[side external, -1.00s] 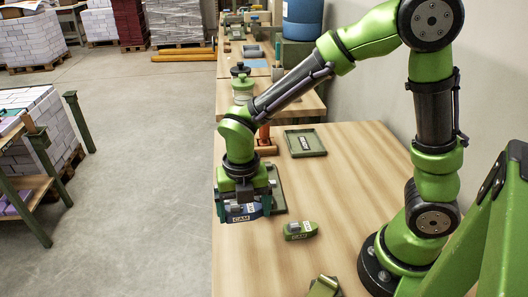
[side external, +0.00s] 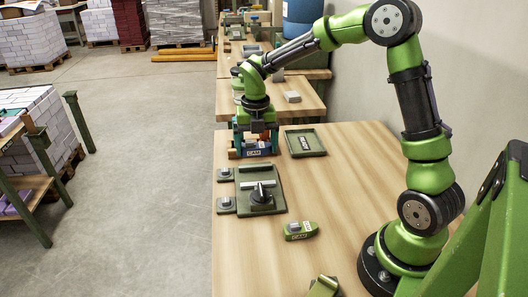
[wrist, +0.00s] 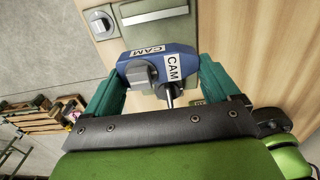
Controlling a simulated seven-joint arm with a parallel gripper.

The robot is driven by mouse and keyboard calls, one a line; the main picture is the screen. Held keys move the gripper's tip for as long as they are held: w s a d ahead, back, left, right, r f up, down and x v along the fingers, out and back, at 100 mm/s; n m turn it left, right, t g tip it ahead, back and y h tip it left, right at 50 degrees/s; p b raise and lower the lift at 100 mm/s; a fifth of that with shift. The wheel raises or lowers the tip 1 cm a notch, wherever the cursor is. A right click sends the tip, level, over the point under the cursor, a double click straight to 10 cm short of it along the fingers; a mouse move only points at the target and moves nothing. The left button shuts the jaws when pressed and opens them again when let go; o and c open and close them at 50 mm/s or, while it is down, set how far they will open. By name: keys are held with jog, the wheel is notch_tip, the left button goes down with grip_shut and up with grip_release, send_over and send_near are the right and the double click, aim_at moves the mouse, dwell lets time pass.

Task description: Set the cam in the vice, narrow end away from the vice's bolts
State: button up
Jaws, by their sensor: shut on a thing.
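My gripper (side external: 256,143) is shut on a blue cam (side external: 258,152) with white CAM labels, at the far left of the table. In the wrist view the blue cam (wrist: 150,63) sits between the teal fingers, with a grey block on it and a metal rod beside it. I cannot tell which way its narrow end points. The vice (side external: 247,206) is a dark green plate with pale bars and a black knob, nearer than my gripper. Two pads with grey bolts (side external: 225,172) stand at its left. Nothing sits between its bars that I can make out.
A green CAM piece (side external: 299,231) lies on the table in front of the vice, to the right. A green tray (side external: 322,152) with a labelled dark piece lies right of my gripper. Something orange is partly hidden behind my gripper. The table's middle right is clear.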

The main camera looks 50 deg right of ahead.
aim_at(257, 180)
notch_tip(257, 180, down, 9)
jog(key=shift+r, duration=0.15)
dwell(0.4)
jog(key=o, duration=1.1)
